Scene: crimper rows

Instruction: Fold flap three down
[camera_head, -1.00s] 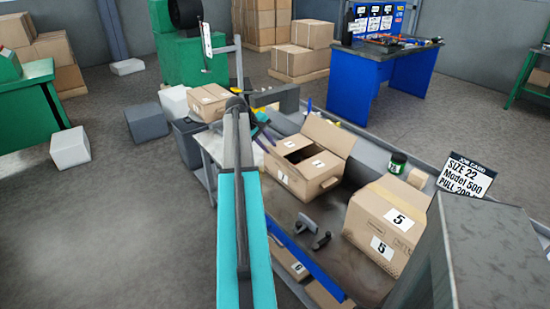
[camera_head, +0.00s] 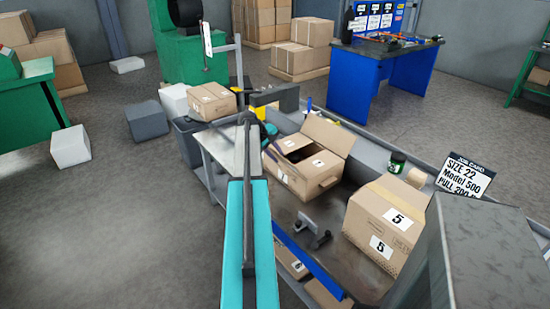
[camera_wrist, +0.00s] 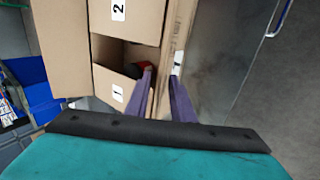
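An open carton (camera_head: 312,185) stands on the workbench, and its large back flap (camera_head: 328,135) is raised. In the wrist view, inner panels labelled 2 (camera_wrist: 125,22) and 1 (camera_wrist: 105,88) show, with a wide plain flap (camera_wrist: 62,45) at left. A narrow cardboard edge (camera_wrist: 172,40) runs down the right side, with part of a white label on it; its number is unreadable. My gripper (camera_wrist: 163,75) has two purple fingers spread apart at this edge, which shows between them. Contact is unclear. In the head view my gripper (camera_head: 270,145) is at the carton's left side, partly hidden by my arm.
A closed carton labelled 5 (camera_head: 385,222) stands at the near right of the bench. A dark clamp-like part (camera_head: 312,232) lies before the open carton. A smaller carton (camera_head: 212,102) is at the far left end. A green jar (camera_head: 397,161) stands behind.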

